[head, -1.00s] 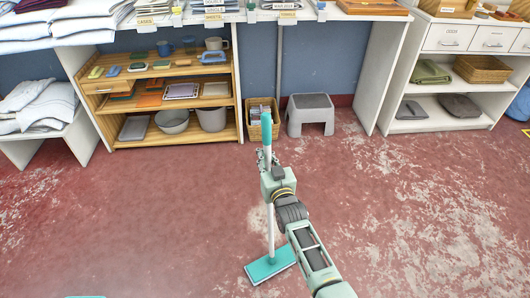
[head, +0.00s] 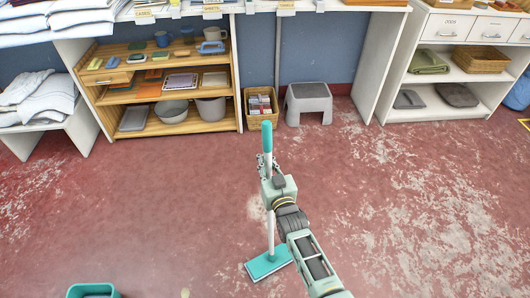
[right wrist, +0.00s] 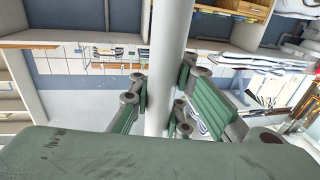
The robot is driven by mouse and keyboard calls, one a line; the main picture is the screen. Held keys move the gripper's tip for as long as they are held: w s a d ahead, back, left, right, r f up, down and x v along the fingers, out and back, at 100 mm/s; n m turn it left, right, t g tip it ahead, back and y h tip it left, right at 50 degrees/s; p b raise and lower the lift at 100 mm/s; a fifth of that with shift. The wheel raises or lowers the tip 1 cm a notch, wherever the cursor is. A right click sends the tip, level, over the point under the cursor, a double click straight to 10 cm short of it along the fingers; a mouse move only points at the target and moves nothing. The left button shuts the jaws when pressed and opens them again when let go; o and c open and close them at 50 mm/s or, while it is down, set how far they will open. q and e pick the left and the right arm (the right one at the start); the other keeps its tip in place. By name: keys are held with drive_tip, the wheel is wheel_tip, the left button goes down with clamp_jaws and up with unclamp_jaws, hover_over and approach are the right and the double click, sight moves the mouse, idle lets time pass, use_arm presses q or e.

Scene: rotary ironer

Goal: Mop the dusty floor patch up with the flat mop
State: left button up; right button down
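The flat mop has a teal flat head (head: 269,264) on the red floor and a white handle with a teal top (head: 267,138). It stands nearly upright in the head view. My right gripper (head: 267,168) is shut around the upper handle. In the right wrist view its green-padded fingers sit on both sides of the white handle (right wrist: 168,70). The floor has many pale worn marks. A beige dusty-looking patch (head: 257,210) shows just behind the mop handle, beyond the mop head; its full outline is hard to tell. My left gripper is not in view.
A teal bin (head: 92,290) is cut off at the bottom left. A wooden shelf (head: 165,128), a basket (head: 262,118), a grey step stool (head: 308,103) and a white shelf unit (head: 450,108) line the back. The floor between is clear.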

drive_tip(key=shift+a+p+v, duration=0.2)
drive_tip(key=shift+p+v, duration=0.4)
drive_tip(key=shift+v, duration=0.4)
drive_tip(key=shift+a+p+v, duration=0.15)
drive_tip(key=shift+p+v, duration=0.4)
drive_tip(key=shift+v, duration=0.4)
drive_tip(key=shift+a+p+v, duration=0.2)
drive_tip(key=shift+p+v, duration=0.4)
drive_tip(key=shift+v, duration=0.4)
drive_tip(key=p, duration=0.2)
approach(268, 176)
drive_tip(key=w+a+r, duration=0.2)
drive_tip(key=shift+w+a+r, duration=0.15)
drive_tip(key=shift+w+r, duration=0.2)
drive_tip(key=shift+w, duration=0.05)
wheel_tip(268, 176, up, 6)
drive_tip(key=p, duration=0.5)
drive_tip(key=shift+p, duration=0.4)
drive_tip(key=shift+w+r, duration=0.1)
wheel_tip(268, 176, up, 3)
drive_tip(key=p, duration=0.2)
drive_tip(key=shift+p, duration=0.4)
